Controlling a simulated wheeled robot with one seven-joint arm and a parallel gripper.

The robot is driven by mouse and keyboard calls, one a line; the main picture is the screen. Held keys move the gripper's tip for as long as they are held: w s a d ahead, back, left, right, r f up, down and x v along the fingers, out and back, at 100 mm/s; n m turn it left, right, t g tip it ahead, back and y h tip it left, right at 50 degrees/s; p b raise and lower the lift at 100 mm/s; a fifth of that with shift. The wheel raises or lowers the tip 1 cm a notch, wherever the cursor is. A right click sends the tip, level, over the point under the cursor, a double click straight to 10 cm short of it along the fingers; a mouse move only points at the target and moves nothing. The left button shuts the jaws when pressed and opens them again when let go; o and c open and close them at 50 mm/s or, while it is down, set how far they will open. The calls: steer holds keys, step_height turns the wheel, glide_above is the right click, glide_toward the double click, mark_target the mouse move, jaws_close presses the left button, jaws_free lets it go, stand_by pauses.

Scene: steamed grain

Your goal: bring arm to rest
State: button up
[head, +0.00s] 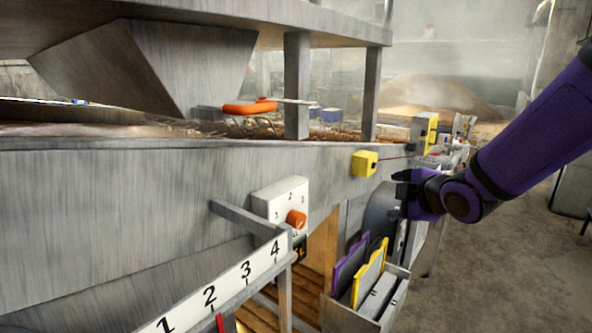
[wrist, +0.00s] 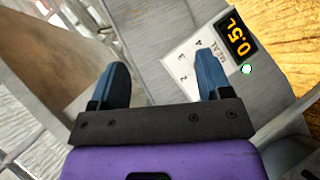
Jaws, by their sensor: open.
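My purple arm (head: 540,125) reaches in from the right in the head view. My gripper (head: 398,194) is at its end, beside the long grey machine wall (head: 120,195). In the wrist view my gripper (wrist: 164,68) shows two blue fingers spread wide apart with nothing between them. Beyond the fingers is a grey surface with a white label (wrist: 200,62) reading "MEAL" and a black display (wrist: 236,36) reading 0.5L.
A yellow block (head: 364,164) sits on the wall left of my gripper. Below are a dial box with an orange knob (head: 296,220), a numbered rail (head: 228,283) and a bin (head: 352,314) holding purple and yellow boards. Open floor (head: 500,260) lies to the right.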

steer(key=s+d+r+m+g+h, duration=0.1)
steer(key=s+d+r+m+g, duration=0.1)
steer(key=s+m, duration=0.4)
steer(key=s+d+r+m+g+h, duration=0.1)
steer(key=s+m, duration=0.5)
steer(key=s, duration=0.6)
steer(key=s+d+r+m+g+h, duration=0.2)
steer(key=s+d+r+m+g, duration=0.2)
steer(key=s, duration=0.5)
steer(key=shift+d+r+m, duration=0.3)
steer(key=shift+d+m, duration=0.35)
steer(key=shift+m, duration=0.35)
